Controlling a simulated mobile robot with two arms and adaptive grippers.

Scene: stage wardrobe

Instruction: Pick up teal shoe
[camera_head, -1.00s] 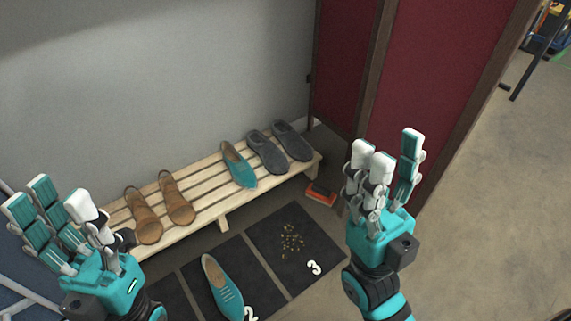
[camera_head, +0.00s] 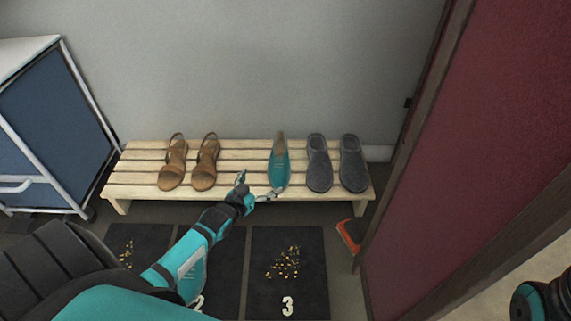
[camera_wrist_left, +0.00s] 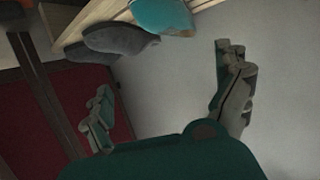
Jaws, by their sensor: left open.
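A teal shoe (camera_head: 279,166) stands on the slatted wooden bench, between the brown sandals and the grey slippers. My left gripper (camera_head: 256,190) is open at the bench's front edge, just left of the shoe's near end; whether it touches the shoe I cannot tell. In the left wrist view the gripper's fingers (camera_wrist_left: 165,72) are spread with nothing between them, and the teal shoe (camera_wrist_left: 163,14) shows at the top edge, partly cut off. My right gripper is out of view.
Brown sandals (camera_head: 205,165) and grey slippers (camera_head: 320,165) share the bench (camera_head: 235,190). Dark mats, one marked 3 (camera_head: 287,255), lie in front with yellowish bits. An orange-topped brush (camera_head: 349,235) lies by the red panel (camera_head: 500,120). A blue cabinet (camera_head: 50,120) stands left.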

